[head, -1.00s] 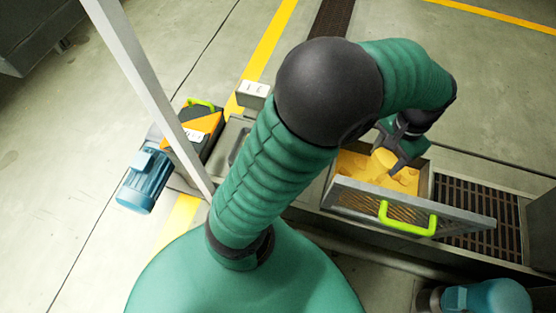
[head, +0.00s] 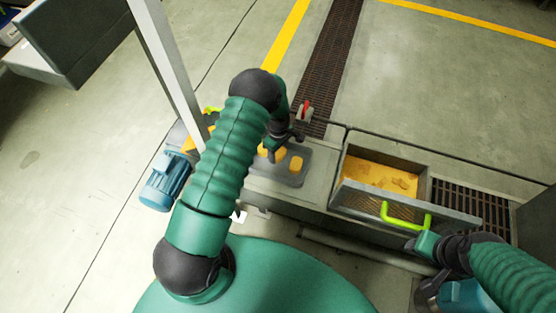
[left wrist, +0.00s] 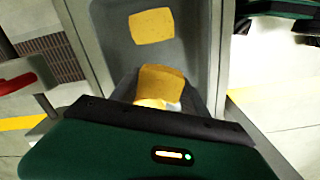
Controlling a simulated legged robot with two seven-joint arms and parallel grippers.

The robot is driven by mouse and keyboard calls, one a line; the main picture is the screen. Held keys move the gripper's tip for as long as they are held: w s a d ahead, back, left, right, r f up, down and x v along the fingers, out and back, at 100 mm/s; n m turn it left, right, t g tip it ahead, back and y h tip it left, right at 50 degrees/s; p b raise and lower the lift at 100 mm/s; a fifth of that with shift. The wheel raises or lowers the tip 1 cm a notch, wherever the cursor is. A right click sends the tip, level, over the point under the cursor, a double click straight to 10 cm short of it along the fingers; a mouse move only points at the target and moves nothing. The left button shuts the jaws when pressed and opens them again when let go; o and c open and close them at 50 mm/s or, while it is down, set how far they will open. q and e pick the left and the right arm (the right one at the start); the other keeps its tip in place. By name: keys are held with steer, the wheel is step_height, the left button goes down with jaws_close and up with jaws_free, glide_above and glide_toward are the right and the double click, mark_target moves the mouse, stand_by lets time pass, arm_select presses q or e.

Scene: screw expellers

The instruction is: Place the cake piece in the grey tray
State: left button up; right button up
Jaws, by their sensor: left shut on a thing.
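My left gripper (head: 277,152) is shut on a yellow cake piece (left wrist: 162,83) and is over the grey tray (head: 262,178). In the left wrist view the held piece sits between the fingers, above the tray (left wrist: 190,50). Whether it touches the tray is hard to tell. Another yellow cake piece (left wrist: 152,26) lies in the tray; it also shows in the head view (head: 296,164). My right gripper (head: 424,243) is low at the right, by the bin's green handle; its fingers are too unclear to read.
An open bin (head: 338,190) with yellow material stands right of the tray, with a bright green handle (head: 405,216) on its front mesh panel. A red lever (head: 305,106) stands behind the tray. A grey post (head: 165,70) and blue motor (head: 166,182) are at left.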

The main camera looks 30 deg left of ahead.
mark_target(278, 152)
arm_select(q)
step_height(278, 152, down, 5)
steer(key=shift+f+b, duration=0.1)
steer(key=shift+b, duration=0.65)
steer(key=o, duration=1.3)
steer(key=shift+o, duration=0.2)
step_height(278, 152, up, 12)
steer(key=p, duration=0.4)
steer(key=shift+p, duration=0.3)
steer(key=s+d+r+m+t, duration=0.1)
steer(key=s+d+r+m, duration=0.35)
steer(key=r, duration=0.35)
steer(key=s+d+r+m+t, duration=0.1)
steer(key=s+d+r+m, duration=0.4)
steer(key=r, duration=0.4)
steer(key=s+d+r+m, duration=0.1)
steer(key=s+r+m, duration=0.2)
steer(key=s+m, duration=0.3)
steer(key=shift+s+d+r+m+t, duration=0.15)
steer(key=shift+s+r+m+t, duration=0.15)
steer(key=shift+s, duration=0.35)
